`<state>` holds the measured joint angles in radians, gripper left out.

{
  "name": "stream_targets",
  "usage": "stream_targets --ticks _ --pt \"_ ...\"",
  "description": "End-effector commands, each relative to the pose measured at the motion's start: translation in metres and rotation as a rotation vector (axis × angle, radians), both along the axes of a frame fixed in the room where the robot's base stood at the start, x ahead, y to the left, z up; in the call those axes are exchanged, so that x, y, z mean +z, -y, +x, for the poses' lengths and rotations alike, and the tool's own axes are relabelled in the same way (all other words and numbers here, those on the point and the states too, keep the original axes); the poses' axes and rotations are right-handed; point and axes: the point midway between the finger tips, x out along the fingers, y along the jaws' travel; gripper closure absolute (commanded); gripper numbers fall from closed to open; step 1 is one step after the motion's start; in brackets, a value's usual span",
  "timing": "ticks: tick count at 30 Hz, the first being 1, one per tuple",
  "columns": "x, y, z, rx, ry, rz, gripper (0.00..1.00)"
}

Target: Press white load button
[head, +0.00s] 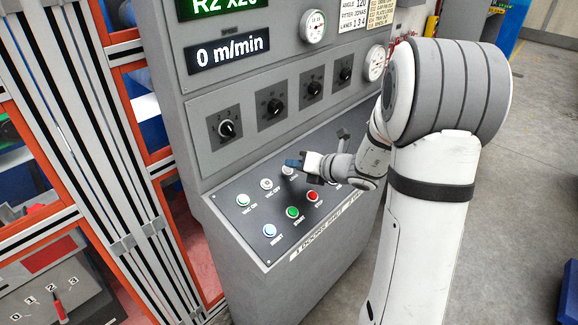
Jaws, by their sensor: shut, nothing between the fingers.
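The sloped button panel (258,215) on the grey console carries two rows of round buttons. In the upper row, a white button (288,170) sits just under my gripper's tip, and its label is partly covered, so I cannot read it as the load button for sure. My gripper (296,163) is shut and empty, reaching in from the right over the upper row. I cannot tell whether its tip touches the button. My gripper and wrist hide the right part of the upper row.
Beside it are the VAC OFF button (267,184) and VAC ON button (243,200). Below are a pale blue button (269,230), a green button (292,212) and a red button (313,196). Black rotary knobs (226,128) sit above. Orange-framed racking (150,115) stands left.

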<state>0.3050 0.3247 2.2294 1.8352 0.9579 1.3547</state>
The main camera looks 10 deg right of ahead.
Motion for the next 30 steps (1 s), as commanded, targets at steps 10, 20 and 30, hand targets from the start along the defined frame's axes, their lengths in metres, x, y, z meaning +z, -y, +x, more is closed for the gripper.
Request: stream_targets --ticks 10,20,30 --pt "0.004 0.001 -0.001 0.000 0.000 0.000 1.00" --pt "0.025 0.005 -0.007 -0.001 0.001 0.000 1.00" --pt "0.051 0.012 -0.017 0.001 0.001 0.000 1.00"
